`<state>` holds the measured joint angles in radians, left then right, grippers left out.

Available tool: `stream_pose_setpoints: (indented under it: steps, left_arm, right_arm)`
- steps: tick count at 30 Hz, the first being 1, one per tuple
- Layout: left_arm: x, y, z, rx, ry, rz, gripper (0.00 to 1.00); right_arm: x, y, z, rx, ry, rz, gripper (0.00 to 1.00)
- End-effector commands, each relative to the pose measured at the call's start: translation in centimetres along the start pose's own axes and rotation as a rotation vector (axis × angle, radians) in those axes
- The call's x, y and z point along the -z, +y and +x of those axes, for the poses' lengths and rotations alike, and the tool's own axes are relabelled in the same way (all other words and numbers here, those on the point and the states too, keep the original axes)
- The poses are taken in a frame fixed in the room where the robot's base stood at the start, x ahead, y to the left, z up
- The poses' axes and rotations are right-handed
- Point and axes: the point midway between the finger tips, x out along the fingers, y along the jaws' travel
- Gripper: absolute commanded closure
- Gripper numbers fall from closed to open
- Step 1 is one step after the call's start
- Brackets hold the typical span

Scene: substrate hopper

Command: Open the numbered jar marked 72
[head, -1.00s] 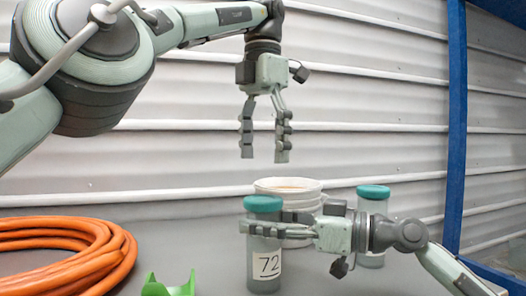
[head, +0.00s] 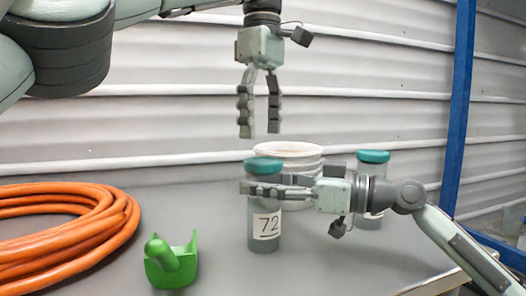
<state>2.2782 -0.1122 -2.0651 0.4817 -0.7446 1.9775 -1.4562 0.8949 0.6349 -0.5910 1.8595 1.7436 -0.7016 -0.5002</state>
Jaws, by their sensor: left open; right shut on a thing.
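The jar marked 72 (head: 263,236) stands upright on the grey table, a clear grey body with a white number label. Its teal lid (head: 263,165) is on top. My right gripper (head: 258,190) comes in from the right and is shut around the jar's upper body, just below the lid. It hides that part of the jar. My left gripper (head: 259,132) hangs above the jar, pointing down, its fingers open and empty, with a small gap between the fingertips and the lid.
A second teal-lidded jar (head: 372,158) stands behind my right gripper, its label mostly hidden. A white tub (head: 290,150) is behind jar 72. An orange coiled hose (head: 110,225) lies at left, and a green scoop-like object (head: 172,265) sits in front. A blue post (head: 458,100) rises at right.

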Motion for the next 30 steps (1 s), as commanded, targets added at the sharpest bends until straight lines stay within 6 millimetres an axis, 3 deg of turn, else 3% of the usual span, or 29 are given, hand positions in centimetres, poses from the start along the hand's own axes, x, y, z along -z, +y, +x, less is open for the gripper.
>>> stream_pose_setpoints:
  steps: [6,18,29,30]
  left_arm:
    - [-0.2,0.0,0.4,-0.025,0.002,0.011,0.24]
    - [-0.1,0.1,5.3,-0.024,0.008,0.005,0.24]
    - [-0.2,0.2,5.7,-0.024,0.006,0.005,0.24]
    - [-0.2,0.2,5.7,-0.024,0.006,0.005,0.29]
  right_arm:
    - [0.0,0.0,0.0,0.0,0.0,0.0,1.0]
    - [0.0,0.0,0.0,0.0,0.0,0.0,1.0]
    - [0.0,0.0,0.0,0.0,0.0,0.0,1.0]
    - [0.0,0.0,0.0,0.0,0.0,0.0,1.0]
